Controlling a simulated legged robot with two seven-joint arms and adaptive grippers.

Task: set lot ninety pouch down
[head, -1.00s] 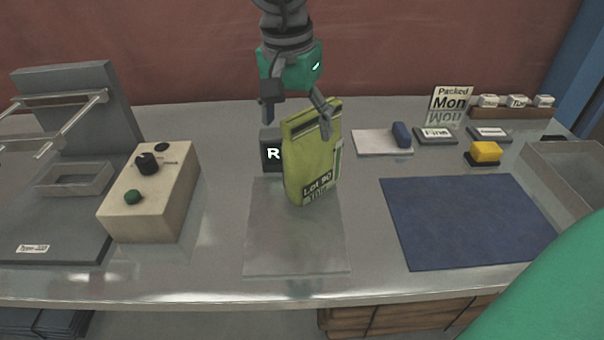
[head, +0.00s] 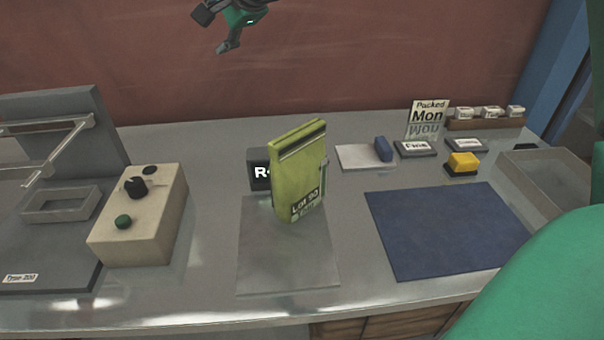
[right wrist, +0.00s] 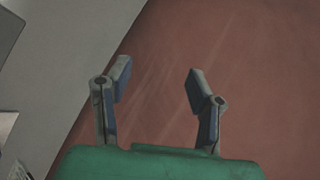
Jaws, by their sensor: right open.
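The yellow-green pouch (head: 299,180) labelled "Lot 90" stands upright, slightly tilted, on the pale grey square mat (head: 288,268) in the head view. Nothing is holding it. My right gripper (head: 214,32) is high at the top of the head view, above and behind the pouch and well apart from it. In the right wrist view my right gripper (right wrist: 158,82) is open, with nothing between its fingers and the red wall beyond. The pouch does not show in the right wrist view. My left gripper is not in view.
A dark block with an "R" (head: 261,172) stands just behind the pouch. A beige control box (head: 140,215) and grey stand (head: 60,250) are at the left. A blue mat (head: 447,230) lies bare at the right, near a yellow button (head: 462,161) and a grey tray (head: 540,175).

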